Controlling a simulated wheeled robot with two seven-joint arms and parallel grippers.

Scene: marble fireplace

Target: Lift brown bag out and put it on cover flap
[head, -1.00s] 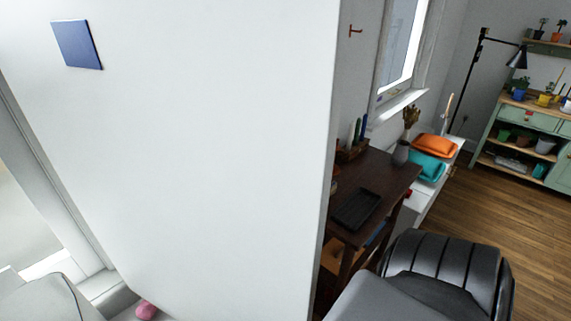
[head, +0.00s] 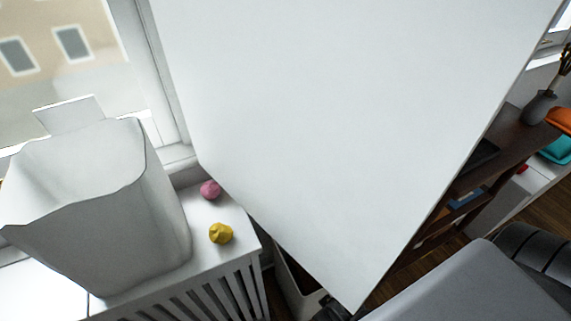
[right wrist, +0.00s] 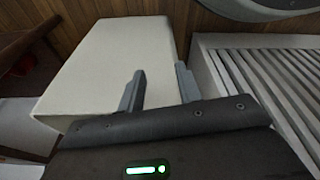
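No brown bag and no clear cover flap show in these views. A large whitish open-topped bag or bin (head: 100,215) with a wavy rim stands on a white slatted cover (head: 215,285) below the window, at the left of the head view. Its inside looks empty as far as I see. In the right wrist view my right gripper (right wrist: 160,82) is open, its two grey fingers apart with nothing between them. A plain cream box-like block (right wrist: 110,65) lies beyond the fingers; I cannot tell whether they touch it. My left gripper is not in view.
A pink crumpled ball (head: 210,189) and a yellow one (head: 221,233) lie on the slatted cover. A big white wall-like surface (head: 340,130) fills the middle. A dark desk (head: 500,150) and black chair (head: 525,255) stand right. White slats (right wrist: 265,75) lie right in the wrist view.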

